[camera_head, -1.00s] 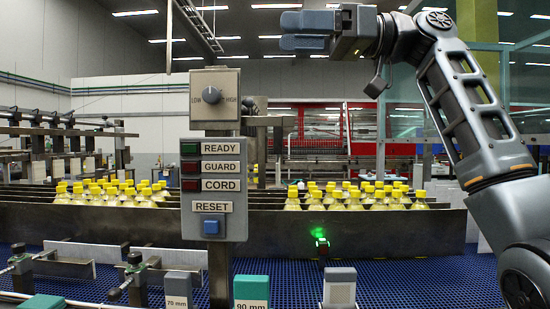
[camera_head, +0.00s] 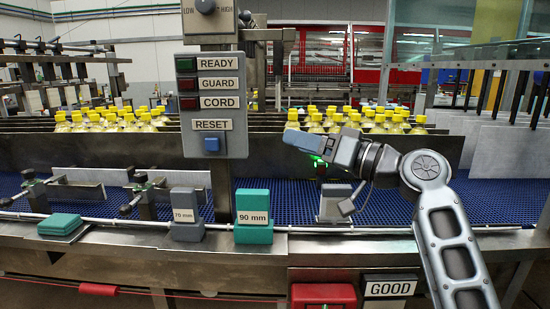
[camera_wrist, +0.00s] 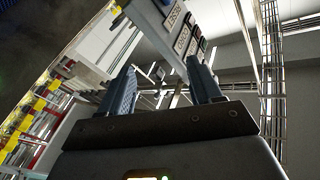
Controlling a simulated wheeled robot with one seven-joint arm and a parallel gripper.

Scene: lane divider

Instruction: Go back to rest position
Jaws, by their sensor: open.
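My gripper (camera_head: 302,143) is in front of the right group of yellow-capped bottles in the head view, above the blue conveyor and pointing left. In the wrist view its two fingers (camera_wrist: 162,90) stand apart with nothing between them, so it is open and empty. My arm comes up from the lower right. The control panel (camera_head: 212,112), with READY, GUARD, CORD and RESET labels, is left of the gripper and apart from it. It also shows tilted at the top of the wrist view (camera_wrist: 184,28).
A grey 70 mm block (camera_head: 186,217), a teal 90 mm block (camera_head: 253,217) and a flat teal piece (camera_head: 60,224) stand along the front edge. A GOOD sign (camera_head: 390,289) and a red box (camera_head: 323,297) are below. The blue belt (camera_head: 285,200) has free room.

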